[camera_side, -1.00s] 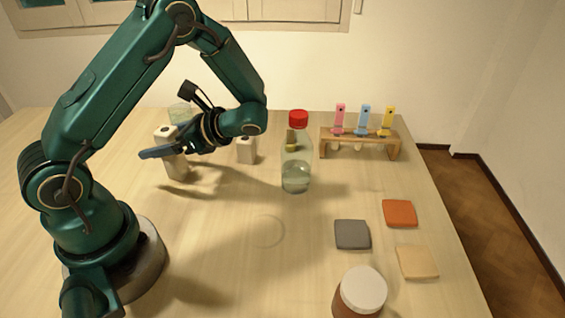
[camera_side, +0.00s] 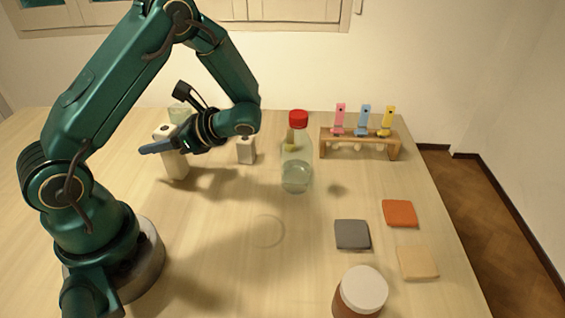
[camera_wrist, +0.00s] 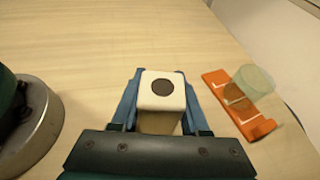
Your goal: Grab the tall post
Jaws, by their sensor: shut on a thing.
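The tall post (camera_side: 175,166) is a white square block with a dark round spot on top. It stands upright on the table at the left of the side view. My gripper (camera_side: 160,146) is around its upper part, with blue fingers shut on it. In the wrist view the post's top (camera_wrist: 162,90) shows between the two fingers of my gripper (camera_wrist: 160,100). A shorter white post (camera_side: 246,149) with a dark spot on top stands to the right, apart from my gripper.
A clear bottle with a red cap (camera_side: 297,165) stands right of the short post. A wooden rack (camera_side: 390,150) holds pink, blue and yellow pieces. Grey (camera_side: 352,235), orange (camera_side: 399,213) and tan pads (camera_side: 417,262) and a lidded jar (camera_side: 361,290) lie at right. A clear glass (camera_wrist: 252,80) is near the post.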

